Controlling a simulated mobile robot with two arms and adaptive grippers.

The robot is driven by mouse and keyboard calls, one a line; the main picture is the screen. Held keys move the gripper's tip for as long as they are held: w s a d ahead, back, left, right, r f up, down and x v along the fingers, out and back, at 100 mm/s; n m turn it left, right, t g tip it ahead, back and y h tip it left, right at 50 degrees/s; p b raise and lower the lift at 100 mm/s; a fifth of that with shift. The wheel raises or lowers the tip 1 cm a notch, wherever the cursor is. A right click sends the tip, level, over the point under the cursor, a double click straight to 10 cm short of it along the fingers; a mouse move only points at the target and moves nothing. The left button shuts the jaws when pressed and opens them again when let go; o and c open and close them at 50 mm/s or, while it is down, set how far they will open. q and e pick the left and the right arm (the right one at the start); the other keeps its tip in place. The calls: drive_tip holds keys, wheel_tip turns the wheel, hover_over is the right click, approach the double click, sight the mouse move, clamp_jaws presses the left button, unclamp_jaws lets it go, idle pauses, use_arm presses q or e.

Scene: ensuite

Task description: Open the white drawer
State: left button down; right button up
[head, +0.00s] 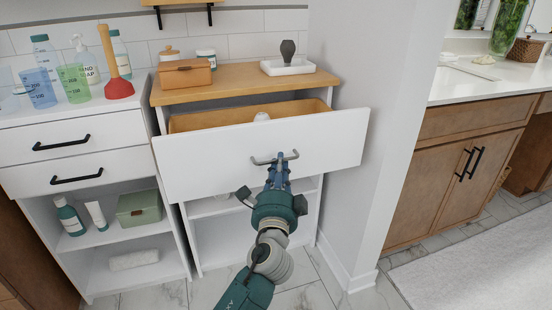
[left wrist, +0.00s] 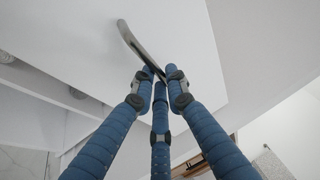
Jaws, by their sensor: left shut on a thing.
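The white drawer (head: 220,158) is in the cabinet with the wooden top, in the middle of the head view. In the left wrist view the blue fingers (left wrist: 160,82) close around the handle (left wrist: 132,42), against the white front. My right gripper is not in view.
A white cabinet (head: 70,130) with black handles stands close on the left, carrying bottles, beakers and a red plunger (head: 117,87). A brown box (head: 185,74) and a white tray (head: 287,66) sit on the wooden top. A wall (head: 352,130) stands close on the right.

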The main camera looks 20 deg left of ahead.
use_arm(q)
drive_tip(key=shift+s+d, duration=0.1)
drive_tip(key=shift+s, duration=0.1)
drive_tip(key=c, duration=1.7)
unclamp_jaws()
drive_tip(key=v, duration=1.2)
drive_tip(key=shift+f, duration=0.1)
